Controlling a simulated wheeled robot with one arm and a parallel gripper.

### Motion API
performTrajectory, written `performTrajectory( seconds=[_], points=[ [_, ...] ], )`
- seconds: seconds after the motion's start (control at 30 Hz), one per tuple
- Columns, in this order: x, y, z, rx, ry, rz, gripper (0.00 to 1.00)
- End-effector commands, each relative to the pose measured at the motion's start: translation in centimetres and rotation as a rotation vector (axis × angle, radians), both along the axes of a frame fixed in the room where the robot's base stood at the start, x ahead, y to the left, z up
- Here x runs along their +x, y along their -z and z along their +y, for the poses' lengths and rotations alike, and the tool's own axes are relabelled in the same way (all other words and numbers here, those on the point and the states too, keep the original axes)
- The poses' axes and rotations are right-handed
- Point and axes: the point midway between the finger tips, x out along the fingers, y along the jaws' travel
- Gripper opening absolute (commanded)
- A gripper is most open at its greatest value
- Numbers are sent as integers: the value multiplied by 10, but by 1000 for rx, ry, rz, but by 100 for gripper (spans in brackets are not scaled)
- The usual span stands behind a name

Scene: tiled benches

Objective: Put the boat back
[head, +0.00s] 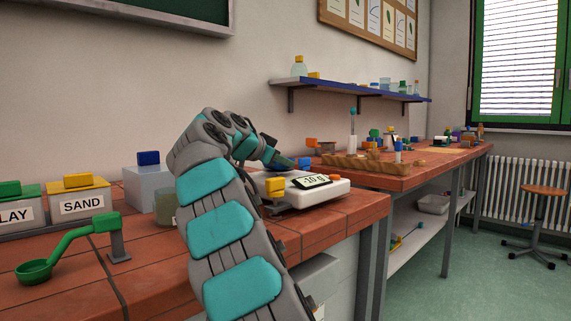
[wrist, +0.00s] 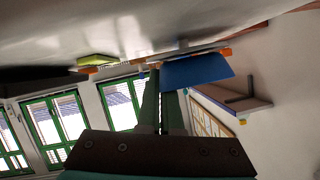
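My gripper (head: 287,163) is low over the white scale (head: 322,194), at its wall side. The scale's display reads about 10 g, perhaps with a minus sign. In the wrist view, which is upside down, my two dark green fingers (wrist: 160,78) run close together, with a narrow dark gap. A blue flat-sided piece (wrist: 197,70) lies right beside the fingertips; it may be the boat, but I cannot tell whether the fingers hold it. A pale blurred surface fills the top of that view. I see no other clear boat.
On the tiled bench are a SAND bin (head: 82,205) with a yellow handle, a green scoop (head: 60,255) and a pale box with a blue knob (head: 149,158). A wooden rack (head: 355,162) stands beyond the scale. A wall shelf (head: 345,89) hangs above.

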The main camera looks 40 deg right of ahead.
Motion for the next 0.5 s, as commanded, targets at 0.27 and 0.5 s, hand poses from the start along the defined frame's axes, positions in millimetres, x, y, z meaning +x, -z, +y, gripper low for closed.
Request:
performTrajectory(
  seconds=[0.27,0.5],
  points=[
    [0,3,0,0,0,0,20],
    [0,3,0,0,0,0,32]
  ],
)
